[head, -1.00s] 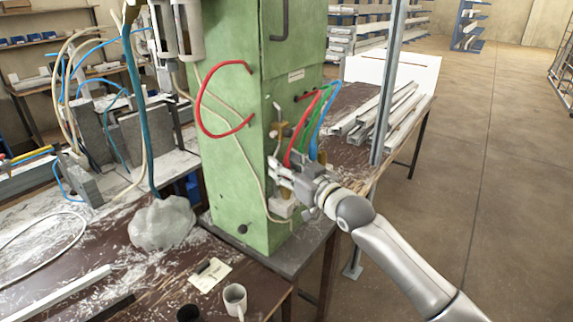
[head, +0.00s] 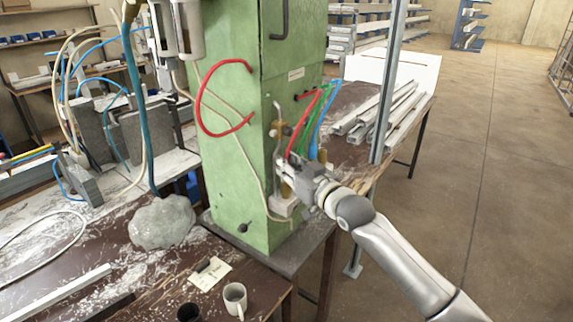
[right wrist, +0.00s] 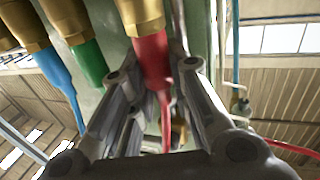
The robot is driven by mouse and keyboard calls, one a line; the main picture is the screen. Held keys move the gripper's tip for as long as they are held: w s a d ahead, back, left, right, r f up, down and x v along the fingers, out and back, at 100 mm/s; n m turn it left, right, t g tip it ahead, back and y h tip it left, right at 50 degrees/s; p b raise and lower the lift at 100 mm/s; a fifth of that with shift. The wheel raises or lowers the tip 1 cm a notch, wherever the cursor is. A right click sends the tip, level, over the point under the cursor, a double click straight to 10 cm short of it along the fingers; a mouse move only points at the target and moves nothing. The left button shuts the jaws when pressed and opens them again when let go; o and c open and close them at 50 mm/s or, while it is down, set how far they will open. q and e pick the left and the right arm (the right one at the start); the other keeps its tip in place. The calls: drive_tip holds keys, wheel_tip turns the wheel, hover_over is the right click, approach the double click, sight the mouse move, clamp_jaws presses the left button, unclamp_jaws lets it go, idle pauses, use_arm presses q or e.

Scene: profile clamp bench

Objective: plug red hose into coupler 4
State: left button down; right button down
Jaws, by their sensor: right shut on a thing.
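The red hose (head: 297,130) hangs from the green machine column down to my right gripper (head: 282,164). In the right wrist view the gripper (right wrist: 157,70) is shut around the hose's red end (right wrist: 150,50). A brass fitting (right wrist: 141,12) meets the top of that red end; I cannot tell whether it is the coupler or the hose's own tip, or how firmly anything is seated. Green (right wrist: 90,65) and blue (right wrist: 58,85) hose ends beside it are each joined to brass fittings. Coupler numbers are not readable. My left gripper is not in view.
The green column (head: 235,130) stands close to my gripper. A loop of red tubing (head: 205,110) sits on its front. A grey lump (head: 162,222), a white mug (head: 235,298) and a card (head: 210,275) lie on the dusty bench. Metal profiles (head: 385,112) lie behind my arm.

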drive_tip(key=shift+w+r+p, duration=0.1)
drive_tip(key=shift+r+p, duration=0.35)
drive_tip(key=shift+r, duration=0.2)
drive_tip(key=shift+r, duration=0.1)
idle(0.4)
drive_tip(key=shift+r+p, duration=0.25)
drive_tip(key=shift+p, duration=0.1)
drive_tip(key=shift+r+p, duration=0.85)
drive_tip(key=shift+r, duration=0.2)
drive_tip(key=s+d+p, duration=0.2)
drive_tip(key=s+d, duration=0.2)
drive_tip(key=d, duration=0.2)
drive_tip(key=shift+s+d+p, duration=0.2)
drive_tip(key=shift+s+p, duration=0.2)
idle(0.9)
drive_tip(key=shift+w, duration=0.1)
